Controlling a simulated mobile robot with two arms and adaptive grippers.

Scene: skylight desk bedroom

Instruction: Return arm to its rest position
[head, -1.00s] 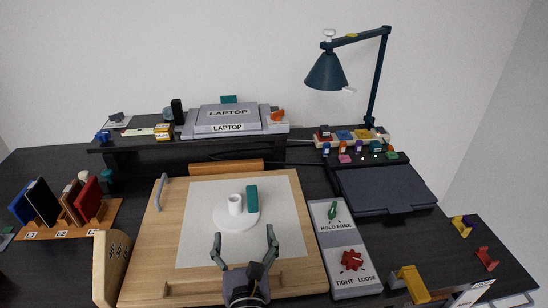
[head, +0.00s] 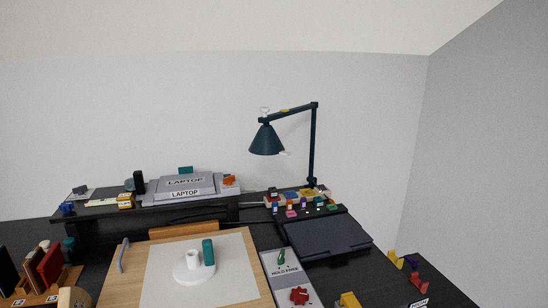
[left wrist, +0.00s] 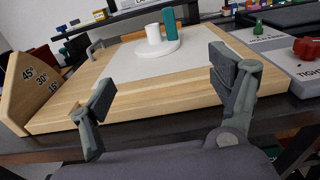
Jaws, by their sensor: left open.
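My left gripper (left wrist: 168,98) is open and empty in the left wrist view, its two fingers spread apart in front of the near edge of the wooden board (left wrist: 150,113). It does not show in the head view now. A white round base with a white cylinder (head: 193,259) and a teal block (head: 208,252) stands on the pale sheet of the board (head: 236,285). The same white base (left wrist: 157,47) and teal block (left wrist: 169,21) show beyond my fingers, apart from them. My right gripper is in neither view.
A grey panel with a green knob (head: 281,257) and a red knob (head: 299,295) lies right of the board. An angle-marked wooden wedge (left wrist: 28,88) stands at the board's left.

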